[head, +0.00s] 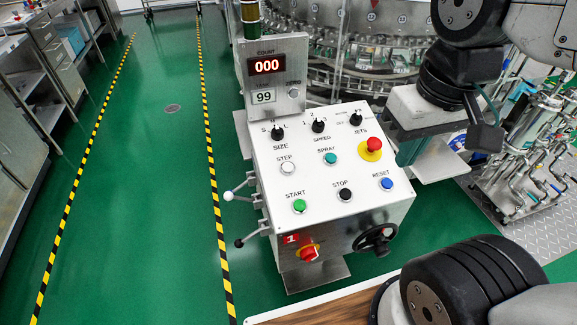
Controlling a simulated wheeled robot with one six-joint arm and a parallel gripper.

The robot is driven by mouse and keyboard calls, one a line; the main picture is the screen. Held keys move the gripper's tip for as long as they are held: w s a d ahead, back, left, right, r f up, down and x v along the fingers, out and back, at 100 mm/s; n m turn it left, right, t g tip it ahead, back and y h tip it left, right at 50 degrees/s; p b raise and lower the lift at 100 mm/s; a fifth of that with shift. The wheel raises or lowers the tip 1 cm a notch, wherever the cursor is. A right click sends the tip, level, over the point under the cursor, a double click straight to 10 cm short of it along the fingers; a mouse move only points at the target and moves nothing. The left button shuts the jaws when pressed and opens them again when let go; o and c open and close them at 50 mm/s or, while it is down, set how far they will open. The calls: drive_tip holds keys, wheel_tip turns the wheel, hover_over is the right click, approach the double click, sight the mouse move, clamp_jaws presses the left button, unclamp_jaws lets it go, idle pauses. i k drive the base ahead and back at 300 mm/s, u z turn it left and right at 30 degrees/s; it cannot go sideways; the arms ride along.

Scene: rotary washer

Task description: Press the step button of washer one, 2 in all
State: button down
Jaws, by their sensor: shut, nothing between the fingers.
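The washer control panel (262,205) stands in the middle of the head view, with a red plate marked 1 (291,239) on its front. Its white step button (287,168) sits at the upper left of the sloped face, under the label STEP, and is uncovered. The count display (267,65) above reads 000. My gripper (408,157) is at the panel's right edge, pointing down, its teal fingers shut and empty. It is right of the red emergency stop, well apart from the step button.
Knobs line the top. Levers (235,195) stick out left. Green floor (140,200) is clear at left.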

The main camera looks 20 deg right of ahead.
sight(287, 167)
drive_tip(key=z, duration=2.6)
drive_tip(key=k, duration=1.1)
drive_tip(key=u, duration=1.45)
